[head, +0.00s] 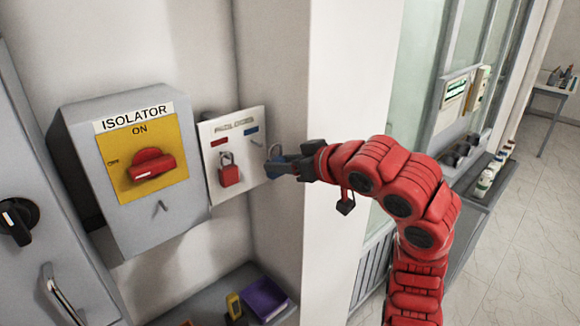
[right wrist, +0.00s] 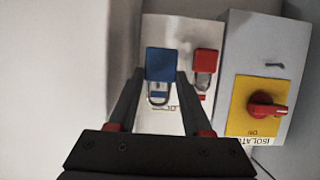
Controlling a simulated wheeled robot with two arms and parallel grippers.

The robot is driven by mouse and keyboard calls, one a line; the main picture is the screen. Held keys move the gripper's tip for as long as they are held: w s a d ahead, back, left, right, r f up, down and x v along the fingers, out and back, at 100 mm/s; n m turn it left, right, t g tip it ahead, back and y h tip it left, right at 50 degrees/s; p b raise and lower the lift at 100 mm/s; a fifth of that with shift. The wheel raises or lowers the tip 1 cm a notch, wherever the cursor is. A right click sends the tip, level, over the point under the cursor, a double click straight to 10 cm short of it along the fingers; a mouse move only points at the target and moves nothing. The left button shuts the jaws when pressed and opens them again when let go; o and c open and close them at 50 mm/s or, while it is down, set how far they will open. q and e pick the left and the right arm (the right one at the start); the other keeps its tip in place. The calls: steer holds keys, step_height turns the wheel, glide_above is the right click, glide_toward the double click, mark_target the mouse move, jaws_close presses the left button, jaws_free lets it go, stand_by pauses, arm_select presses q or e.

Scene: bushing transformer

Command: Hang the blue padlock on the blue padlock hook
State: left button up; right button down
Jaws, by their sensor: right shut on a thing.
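The blue padlock (head: 274,168) is held at the right edge of the white padlock board (head: 228,186) in the head view. My right gripper (head: 279,168) is shut on its body. In the right wrist view the blue padlock (right wrist: 162,64) sits between the fingertips of my right gripper (right wrist: 162,78), with its shackle pointing down in that picture. The blue padlock hook (head: 257,142) is under the blue label (head: 251,131), up and left of the padlock. The shackle looks apart from the hook, but the depth gap is hard to judge. My left gripper is not in view.
A red padlock (head: 229,172) hangs on the board under a red label (head: 219,142). The grey isolator box (head: 150,215) with its red switch (head: 152,164) is to the left. A wall pillar (head: 275,60) stands close on the right.

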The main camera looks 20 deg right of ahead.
steer(key=shift+w+a, duration=0.3)
steer(key=shift+w, duration=0.35)
steer(key=shift+w+a, duration=0.3)
steer(key=shift+w, duration=0.6)
steer(key=b+x, duration=0.1)
steer(key=x, duration=0.2)
steer(key=shift+w, duration=0.15)
steer(key=shift+c, duration=1.3)
jaws_free()
